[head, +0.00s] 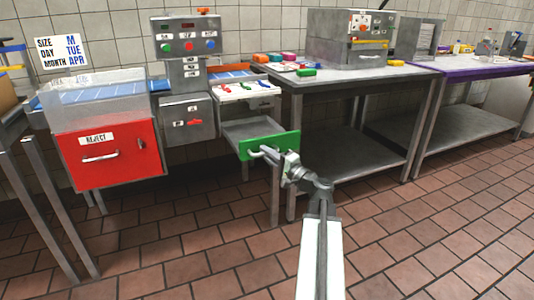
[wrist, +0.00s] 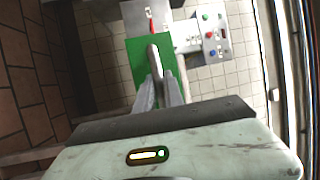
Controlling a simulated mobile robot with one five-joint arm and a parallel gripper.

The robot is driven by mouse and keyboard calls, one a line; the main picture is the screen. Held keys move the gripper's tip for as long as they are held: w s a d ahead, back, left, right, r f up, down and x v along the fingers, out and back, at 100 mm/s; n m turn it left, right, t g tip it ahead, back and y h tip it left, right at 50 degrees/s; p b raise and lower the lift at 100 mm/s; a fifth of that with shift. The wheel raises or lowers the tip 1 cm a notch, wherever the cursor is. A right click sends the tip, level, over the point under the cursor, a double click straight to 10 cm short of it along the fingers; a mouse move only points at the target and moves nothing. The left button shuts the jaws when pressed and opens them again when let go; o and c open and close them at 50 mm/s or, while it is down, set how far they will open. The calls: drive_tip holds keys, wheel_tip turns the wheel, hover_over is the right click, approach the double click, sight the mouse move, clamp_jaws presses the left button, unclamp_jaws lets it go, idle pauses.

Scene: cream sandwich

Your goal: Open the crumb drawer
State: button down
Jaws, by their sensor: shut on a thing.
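The crumb drawer has a green front (head: 284,146) and a grey tray (head: 246,129) behind it. It stands pulled out below the white tool panel, with its tray showing in the head view. My gripper (head: 272,156) is at the drawer's front, shut on its metal handle. In the wrist view the green front (wrist: 138,62) fills the upper middle. The grey handle (wrist: 153,54) lies between the fingertips of my gripper (wrist: 157,84). The exact finger contact is small in the head view.
A red reject bin (head: 108,160) stands to the left, and a control box (head: 185,38) rises above the line. A steel table (head: 345,77) with a machine stands right of the drawer. The tiled floor (head: 420,235) in front is clear.

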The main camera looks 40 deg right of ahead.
drive_tip(key=c, duration=1.5)
unclamp_jaws()
drive_tip(key=shift+o, duration=0.2)
drive_tip(key=b+v, duration=0.1)
drive_tip(key=v, duration=0.6)
drive_tip(key=shift+s, duration=0.4)
